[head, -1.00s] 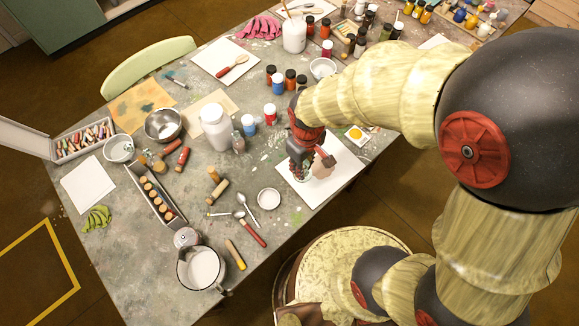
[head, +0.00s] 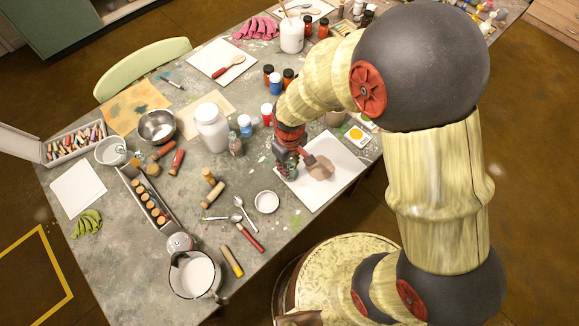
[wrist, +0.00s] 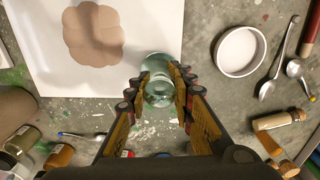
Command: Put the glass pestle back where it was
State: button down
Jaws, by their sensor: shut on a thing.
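The glass pestle (wrist: 157,90) is clear, greenish glass. In the wrist view it is between the fingertips of my gripper (wrist: 160,88), which is shut on it. It shows at the edge of the white sheet (wrist: 45,80), partly over the bare grey table. Whether its base touches the table, I cannot tell. A brown pigment patch (wrist: 93,35) lies on the sheet. In the head view my gripper (head: 287,168) is at the left edge of the sheet (head: 308,200), left of the brown patch (head: 320,168). The pestle is mostly hidden there by the fingers.
A small glass bottle (head: 235,145), a white jar (head: 211,127) and paint pots (head: 245,125) stand behind. Bare table lies between the sheet and the dish.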

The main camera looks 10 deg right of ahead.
jog(key=c, duration=1.5)
grip_release()
jog(key=shift+f, duration=0.1)
jog(key=shift+c, duration=0.2)
notch_tip(320, 180, up, 12)
jog(key=p, duration=0.4)
jog(key=s+d+r+m+t, duration=0.2)
jog(key=s+d+r, duration=0.2)
jog(key=r, duration=0.3)
jog(key=s+d+r+m+t, duration=0.1)
jog(key=s+d+r, duration=0.3)
jog(key=r, duration=0.4)
jog(key=s+d+r+m+t, duration=0.2)
jog(key=s+d+r+m, duration=0.1)
jog(key=r, duration=0.5)
jog(key=shift+s+d+r+m+t, duration=0.3)
jog(key=shift+s+d+m, duration=0.15)
jog(key=shift+s, duration=0.2)
